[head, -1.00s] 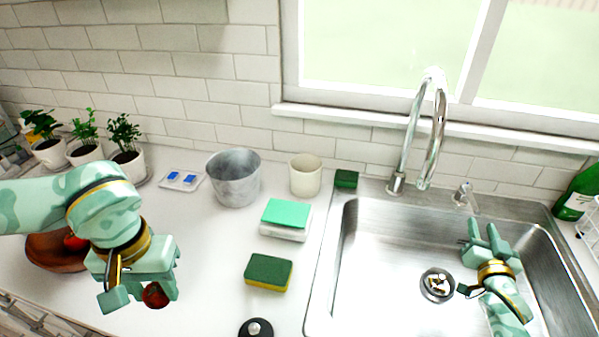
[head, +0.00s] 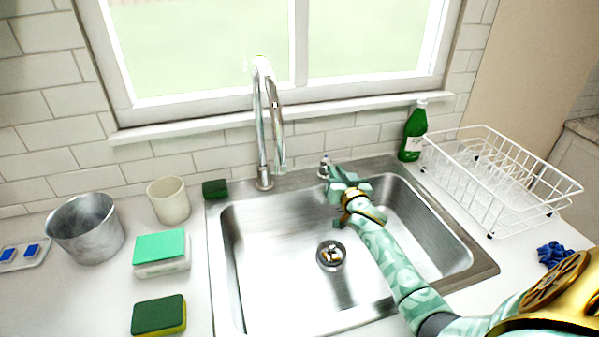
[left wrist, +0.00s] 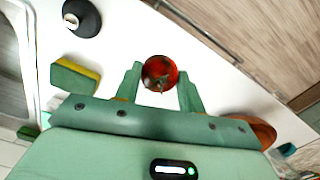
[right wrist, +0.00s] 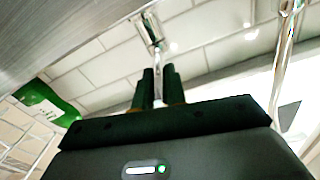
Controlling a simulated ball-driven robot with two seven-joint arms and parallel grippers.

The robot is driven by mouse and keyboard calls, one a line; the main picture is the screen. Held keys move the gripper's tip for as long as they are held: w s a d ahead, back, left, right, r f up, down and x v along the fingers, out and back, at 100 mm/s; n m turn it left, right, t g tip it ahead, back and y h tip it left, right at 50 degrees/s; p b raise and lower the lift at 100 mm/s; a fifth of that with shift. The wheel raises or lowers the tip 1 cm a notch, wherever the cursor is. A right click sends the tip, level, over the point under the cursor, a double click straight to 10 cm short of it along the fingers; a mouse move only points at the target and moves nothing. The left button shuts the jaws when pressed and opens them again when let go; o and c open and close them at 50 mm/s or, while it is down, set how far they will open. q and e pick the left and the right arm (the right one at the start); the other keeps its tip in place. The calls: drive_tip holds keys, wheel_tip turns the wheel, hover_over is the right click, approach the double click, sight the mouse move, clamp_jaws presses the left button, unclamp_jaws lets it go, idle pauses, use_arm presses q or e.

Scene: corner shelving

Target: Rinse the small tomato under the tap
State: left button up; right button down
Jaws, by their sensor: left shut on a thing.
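The small red tomato (left wrist: 160,72) sits between the fingertips of my left gripper (left wrist: 158,85), which is shut on it. They hold it over the white counter in the left wrist view; both are outside the head view. The chrome tap (head: 264,125) arches over the back of the steel sink (head: 275,240). Its small lever (head: 325,163) stands to the right of it. My right gripper (head: 347,182) is at the lever, over the sink's back edge. In the right wrist view its fingers are close together with a narrow gap; whether they grip the lever (right wrist: 152,30) is unclear.
A metal pot (head: 86,228), a cream cup (head: 169,200) and sponges (head: 159,315) stand left of the sink. A green bottle (head: 413,132) and a white dish rack (head: 490,190) stand right of it. A brown bowl (left wrist: 255,128) is near my left gripper.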

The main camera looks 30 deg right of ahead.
use_arm(q)
drive_tip(key=shift+r+p, duration=0.75)
drive_tip(key=shift+r, duration=0.15)
drive_tip(key=shift+s+r, duration=0.1)
drive_tip(key=shift+r, duration=0.2)
use_arm(e)
drive_tip(key=n+y, duration=0.1)
drive_tip(key=d+n+y, duration=0.1)
drive_tip(key=y, duration=0.1)
drive_tip(key=shift+s+d+t+y, duration=0.2)
drive_tip(key=shift+d+t+y, duration=0.1)
drive_tip(key=shift+t, duration=0.1)
drive_tip(key=c, duration=1.4)
unclamp_jaws()
drive_tip(key=shift+c, duration=0.2)
